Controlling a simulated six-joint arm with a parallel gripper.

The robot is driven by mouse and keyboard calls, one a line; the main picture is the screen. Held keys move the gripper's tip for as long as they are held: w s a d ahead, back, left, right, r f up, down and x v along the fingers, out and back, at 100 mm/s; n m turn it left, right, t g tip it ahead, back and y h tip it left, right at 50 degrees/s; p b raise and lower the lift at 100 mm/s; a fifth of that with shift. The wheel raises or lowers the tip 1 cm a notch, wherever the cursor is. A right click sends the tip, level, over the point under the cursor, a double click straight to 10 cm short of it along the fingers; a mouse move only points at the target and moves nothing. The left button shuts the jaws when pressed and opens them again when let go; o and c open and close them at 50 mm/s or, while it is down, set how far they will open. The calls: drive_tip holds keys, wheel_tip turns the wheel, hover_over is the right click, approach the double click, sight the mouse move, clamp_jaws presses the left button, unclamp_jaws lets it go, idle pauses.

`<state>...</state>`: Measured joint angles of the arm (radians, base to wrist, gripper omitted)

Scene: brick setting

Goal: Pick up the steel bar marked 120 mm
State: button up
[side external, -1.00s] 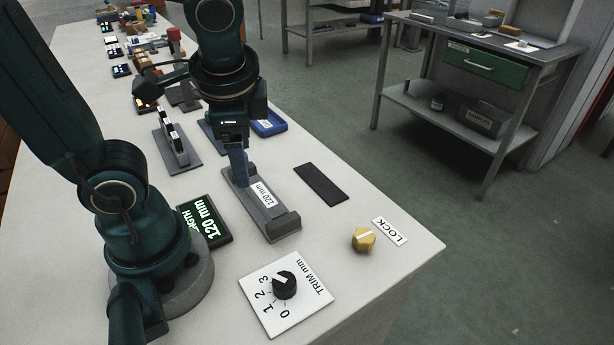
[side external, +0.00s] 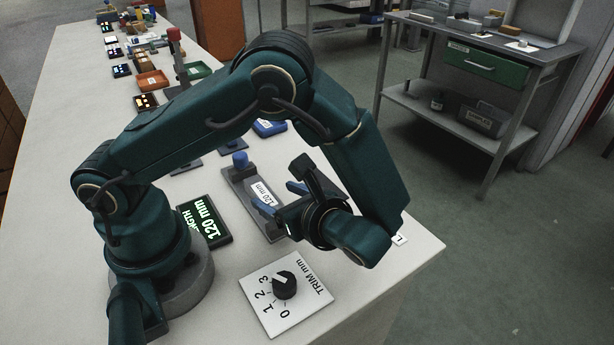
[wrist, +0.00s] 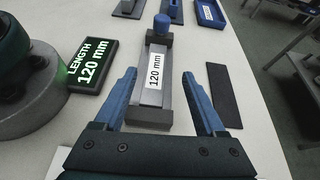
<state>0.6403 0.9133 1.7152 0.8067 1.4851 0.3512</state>
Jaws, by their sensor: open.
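The steel bar marked 120 mm (side external: 262,190) lies in a grey fixture (side external: 233,182) on the bench, its white label facing up. A blue knob (side external: 240,160) stands at the fixture's far end. In the wrist view the bar (wrist: 153,96) lies ahead, between the blue fingers in the picture, with its label readable. My gripper (side external: 274,195) is open and empty, at the near right part of the fixture. Its fingertips (wrist: 159,74) show on both sides of the bar in the wrist view. I cannot tell how high they are above it.
A display (side external: 204,220) reading LENGTH 120 mm lies left of the fixture. A TRIM mm dial (side external: 285,285) is in front. In the wrist view a dark flat strip (wrist: 222,95) lies right of the fixture, and a blue tray (wrist: 209,14) lies beyond. The bench's right edge is close.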

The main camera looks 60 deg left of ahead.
sight(265, 196)
drive_tip(key=shift+s+d+f+m, duration=0.1)
drive_tip(key=shift+s+f+m, duration=0.3)
drive_tip(key=shift+f, duration=0.15)
drive_tip(key=shift+x, duration=2.5)
drive_tip(key=shift+w, duration=0.1)
drive_tip(key=shift+r, duration=0.1)
clamp_jaws()
